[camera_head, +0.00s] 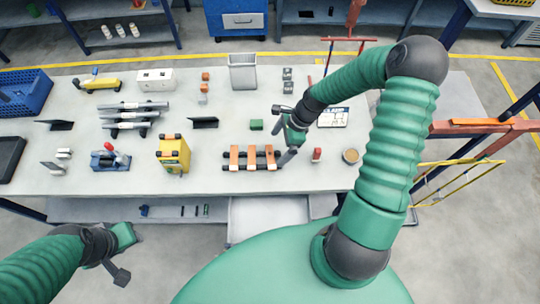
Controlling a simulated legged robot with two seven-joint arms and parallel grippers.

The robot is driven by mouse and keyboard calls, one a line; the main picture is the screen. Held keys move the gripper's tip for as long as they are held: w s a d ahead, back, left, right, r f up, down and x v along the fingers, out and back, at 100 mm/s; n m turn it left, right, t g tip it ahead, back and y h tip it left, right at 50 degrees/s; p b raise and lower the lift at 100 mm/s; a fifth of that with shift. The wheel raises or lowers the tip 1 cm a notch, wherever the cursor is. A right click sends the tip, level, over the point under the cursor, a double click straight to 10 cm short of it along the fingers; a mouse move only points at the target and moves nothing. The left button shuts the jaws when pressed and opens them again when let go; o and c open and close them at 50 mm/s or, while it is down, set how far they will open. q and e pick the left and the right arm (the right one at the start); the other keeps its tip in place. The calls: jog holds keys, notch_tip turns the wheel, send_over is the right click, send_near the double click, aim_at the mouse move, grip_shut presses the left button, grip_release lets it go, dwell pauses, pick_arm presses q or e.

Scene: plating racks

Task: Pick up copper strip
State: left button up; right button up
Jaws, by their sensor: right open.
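Three copper strips stand side by side across a dark rack (242,167) near the front middle of the table: a left one (234,157), a middle one (252,157) and a right one (270,156). My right gripper (283,136) is open and empty, just above and to the right of the right strip, apart from it as far as I can see. My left gripper (121,255) is low at the left, in front of the table and far from the strips. Its jaw opening is unclear.
The grey table (330,165) also bears a yellow device (173,153), a green block (256,125), a grey bin (242,71) and a round cup (351,156). A rack with a yellow frame (455,178) stands at the right.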

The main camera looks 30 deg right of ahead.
aim_at(271, 156)
jog(key=p+x, duration=0.1)
jog(key=x, duration=0.3)
jog(key=shift+s+a, duration=0.15)
jog(key=shift+a, duration=0.15)
jog(key=shift+f, duration=0.35)
jog(key=shift+r, duration=0.1)
jog(key=c, duration=1.6)
jog(key=shift+r, duration=0.15)
